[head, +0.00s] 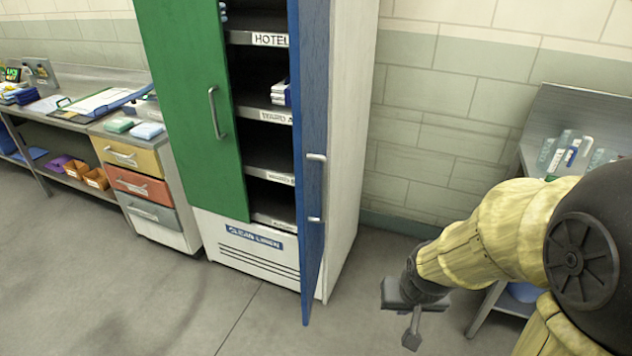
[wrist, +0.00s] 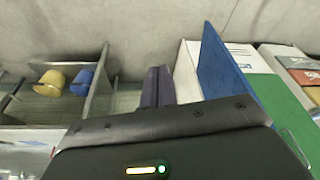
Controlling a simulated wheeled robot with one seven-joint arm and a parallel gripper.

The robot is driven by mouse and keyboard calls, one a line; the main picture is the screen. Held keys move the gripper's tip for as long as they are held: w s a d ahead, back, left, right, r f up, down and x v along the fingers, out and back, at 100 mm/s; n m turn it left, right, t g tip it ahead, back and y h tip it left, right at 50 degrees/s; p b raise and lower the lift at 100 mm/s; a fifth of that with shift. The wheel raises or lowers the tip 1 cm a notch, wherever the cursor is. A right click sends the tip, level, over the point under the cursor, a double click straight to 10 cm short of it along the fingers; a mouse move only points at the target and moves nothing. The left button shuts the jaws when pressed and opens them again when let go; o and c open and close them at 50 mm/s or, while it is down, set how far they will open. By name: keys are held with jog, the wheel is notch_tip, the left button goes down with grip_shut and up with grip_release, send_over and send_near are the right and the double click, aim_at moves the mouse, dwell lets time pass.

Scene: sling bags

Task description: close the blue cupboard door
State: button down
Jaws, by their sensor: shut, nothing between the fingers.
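The blue cupboard door (head: 313,150) stands open, swung outward from the right side of the tall white cupboard (head: 345,150). It carries pale handles on its face. My gripper (head: 411,342) is to the right of the door, low over the floor, apart from it and empty. In the wrist view, my gripper's fingers (wrist: 157,86) are together, and the blue door (wrist: 230,80) stands to their right with a gap between. The cupboard's shelves show through the open side.
The green door (head: 195,110) covers the cupboard's left half. A drawer unit (head: 150,190) stands left of it. A metal bench (head: 575,105) with bottles is at the right. Yellow (wrist: 50,80) and blue (wrist: 82,82) containers show in the wrist view. Floor before the cupboard is clear.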

jog(key=w+a+m+t+p, duration=0.1)
jog(key=w+m+t+p, duration=0.15)
jog(key=w, duration=0.55)
jog(key=m+t+y+p, duration=0.5)
jog(key=m+t+y, duration=0.25)
jog(key=y, duration=0.35)
send_near(307, 174)
jog(key=s+d+f, duration=0.1)
jog(key=s+d, duration=0.2)
jog(key=s, duration=0.1)
jog(key=shift+w+a+r+t, duration=0.2)
jog(key=shift+a+t, duration=0.2)
jog(key=shift+t, duration=0.1)
jog(key=p+x, duration=0.3)
jog(key=x, duration=0.5)
jog(key=shift+w+a, duration=0.2)
jog(key=shift+w, duration=0.05)
jog(key=shift+w+a, duration=0.4)
jog(key=shift+w, duration=0.15)
